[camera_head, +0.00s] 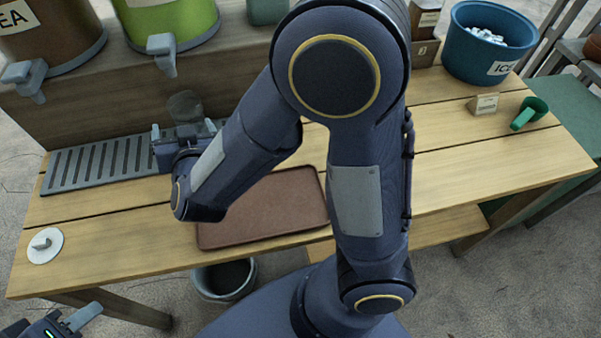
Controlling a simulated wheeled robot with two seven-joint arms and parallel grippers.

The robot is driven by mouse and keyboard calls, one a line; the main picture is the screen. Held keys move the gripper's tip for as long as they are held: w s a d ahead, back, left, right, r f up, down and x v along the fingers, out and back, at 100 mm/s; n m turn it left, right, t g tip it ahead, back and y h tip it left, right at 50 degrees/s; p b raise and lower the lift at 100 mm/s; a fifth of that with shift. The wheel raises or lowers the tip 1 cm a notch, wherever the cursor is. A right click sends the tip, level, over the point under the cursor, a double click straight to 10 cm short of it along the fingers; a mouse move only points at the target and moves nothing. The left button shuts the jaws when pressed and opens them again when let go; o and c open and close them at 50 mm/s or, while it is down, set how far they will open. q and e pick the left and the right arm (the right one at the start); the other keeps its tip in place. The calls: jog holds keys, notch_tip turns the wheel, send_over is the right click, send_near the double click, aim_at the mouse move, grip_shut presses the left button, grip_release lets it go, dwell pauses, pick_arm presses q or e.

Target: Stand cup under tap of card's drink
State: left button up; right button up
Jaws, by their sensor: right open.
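A clear, see-through cup (185,105) is at the back of the grey drip grille (95,163), just beyond my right gripper (186,131). The cup's lower part is hidden by the gripper. My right gripper is open at the cup; I cannot tell whether it touches it. The green dispenser's tap (163,50) is above and slightly left of the cup in the picture. The brown dispenser (52,35), its label ending in "EA", has a tap (27,80) further left. A small tent card (484,104) stands at right; its print is unreadable. My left gripper (62,324) is partly visible at bottom left.
A brown tray (262,205) lies mid-table, partly hidden by my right arm. A blue ice bucket (488,45) and green scoop (527,115) are at right. A white disc (45,245) lies front left. A grey bin (224,280) stands below the front edge. The right tabletop has free room.

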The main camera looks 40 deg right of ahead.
jog(key=y, duration=0.1)
jog(key=d+r+g+y, duration=0.1)
jog(key=shift+w+d+y, duration=0.15)
jog(key=shift+d+y, duration=0.05)
jog(key=shift+y, duration=0.1)
jog(key=s+d+n+g+y, duration=0.1)
jog(key=s+d, duration=0.3)
jog(key=s, duration=0.4)
jog(key=s+d+f+n+g+y, duration=0.1)
jog(key=s+d+g, duration=0.2)
jog(key=s, duration=0.5)
jog(key=s+d+n+g+y, duration=0.1)
jog(key=s+d+g, duration=0.3)
jog(key=s, duration=0.4)
jog(key=shift+d+f+y, duration=0.15)
jog(key=shift+d+y, duration=0.2)
jog(key=shift+y, duration=0.15)
jog(key=shift+s, duration=0.2)
